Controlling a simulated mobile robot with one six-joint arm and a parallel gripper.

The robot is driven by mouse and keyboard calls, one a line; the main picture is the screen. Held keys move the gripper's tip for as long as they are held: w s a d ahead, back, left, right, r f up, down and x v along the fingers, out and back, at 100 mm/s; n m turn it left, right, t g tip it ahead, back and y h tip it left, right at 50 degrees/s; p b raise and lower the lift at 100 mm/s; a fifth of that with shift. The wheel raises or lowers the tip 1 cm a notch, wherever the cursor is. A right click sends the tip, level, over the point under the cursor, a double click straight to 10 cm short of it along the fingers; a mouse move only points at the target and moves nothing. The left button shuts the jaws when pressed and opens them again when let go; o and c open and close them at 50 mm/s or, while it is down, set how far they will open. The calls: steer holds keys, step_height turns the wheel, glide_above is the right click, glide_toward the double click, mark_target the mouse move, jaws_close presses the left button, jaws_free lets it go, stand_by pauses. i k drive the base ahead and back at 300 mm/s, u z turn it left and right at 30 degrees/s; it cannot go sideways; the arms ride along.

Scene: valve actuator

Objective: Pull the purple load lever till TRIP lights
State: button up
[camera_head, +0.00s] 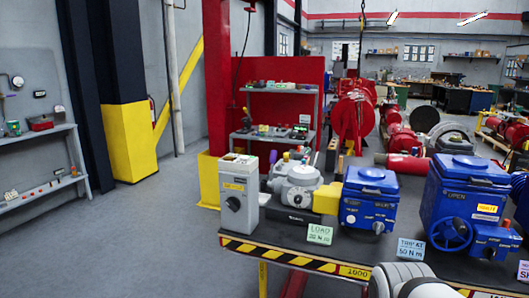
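A small purple piece (286,157) shows at the top back of the grey actuator (297,187) on the bench; it may be the load lever, but it is too small to tell. A card reading LOAD, apparently 20 N m (320,234), stands at the bench's front edge. A card reading TRIP AT 50 N m (410,250) stands to its right. No lit TRIP lamp can be made out. A pale rounded part of my arm shows at the bottom right, in front of the bench. My gripper is not in view.
The dark bench (290,230) has a yellow-black striped front edge. A grey switch box (238,193) stands left of the actuator. A blue actuator (368,199) and a larger blue one with a handwheel (463,203) stand right. Open floor (130,235) lies left.

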mark_target(273, 152)
steer(key=u, duration=0.5)
steer(key=i, duration=2)
steer(key=z, duration=0.6)
steer(key=k, duration=0.9)
steer(key=z, duration=0.15)
steer(key=i, duration=0.9)
steer(key=u, duration=0.05)
